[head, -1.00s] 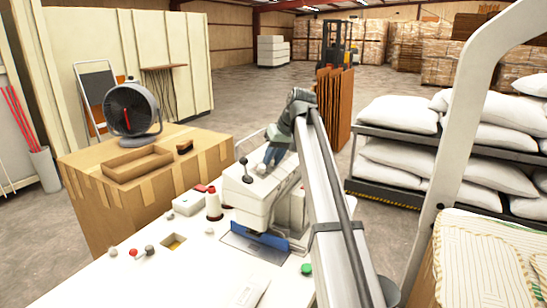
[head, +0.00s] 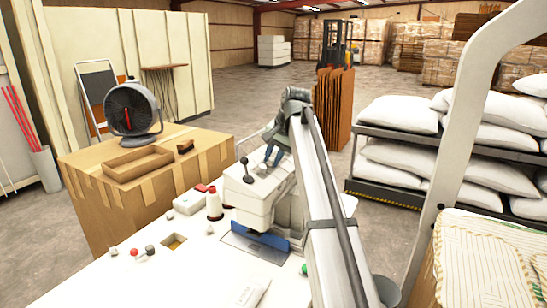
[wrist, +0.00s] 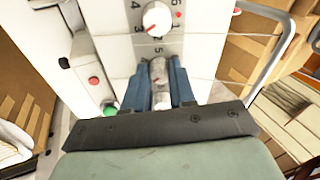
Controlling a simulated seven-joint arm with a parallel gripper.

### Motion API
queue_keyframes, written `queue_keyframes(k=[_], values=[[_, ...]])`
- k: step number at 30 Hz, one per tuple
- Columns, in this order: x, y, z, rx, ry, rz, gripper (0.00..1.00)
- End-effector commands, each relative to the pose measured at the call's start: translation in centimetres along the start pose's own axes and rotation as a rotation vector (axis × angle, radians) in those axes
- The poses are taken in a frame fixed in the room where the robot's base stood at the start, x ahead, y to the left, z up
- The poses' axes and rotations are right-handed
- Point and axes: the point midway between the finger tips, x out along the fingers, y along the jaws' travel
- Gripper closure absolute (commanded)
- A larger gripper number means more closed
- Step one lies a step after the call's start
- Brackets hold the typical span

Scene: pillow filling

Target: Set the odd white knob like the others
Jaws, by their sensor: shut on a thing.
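In the wrist view, my gripper (wrist: 160,64) has its two blue fingers closed on either side of a pale knob (wrist: 158,72) with a red mark. The fingers hide much of this knob and its dial. Above it on the white panel, a second white knob (wrist: 156,17) with a red pointer sits free in a ring of printed numbers. In the head view, my gripper (head: 273,156) is at the white sewing machine (head: 247,190). The knobs cannot be made out there.
A red button (wrist: 94,80) is on the panel's left. Cardboard boxes (head: 215,155) stand behind the white table (head: 195,265). Stacked pillows (head: 410,112) lie on a rack at right.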

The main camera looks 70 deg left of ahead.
Motion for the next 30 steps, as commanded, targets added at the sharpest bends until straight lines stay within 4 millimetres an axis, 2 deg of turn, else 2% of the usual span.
queue_keyframes(k=[20,21,24,30], values=[[-0.05,-0.05,-0.02,0.066,0.003,0.006,1.00],[-0.05,-0.05,-0.02,0.066,0.003,0.006,0.74],[-0.04,-0.05,-0.01,0.065,0.003,0.006,0.65],[-0.02,-0.03,0.00,0.065,0.002,0.006,0.65]])
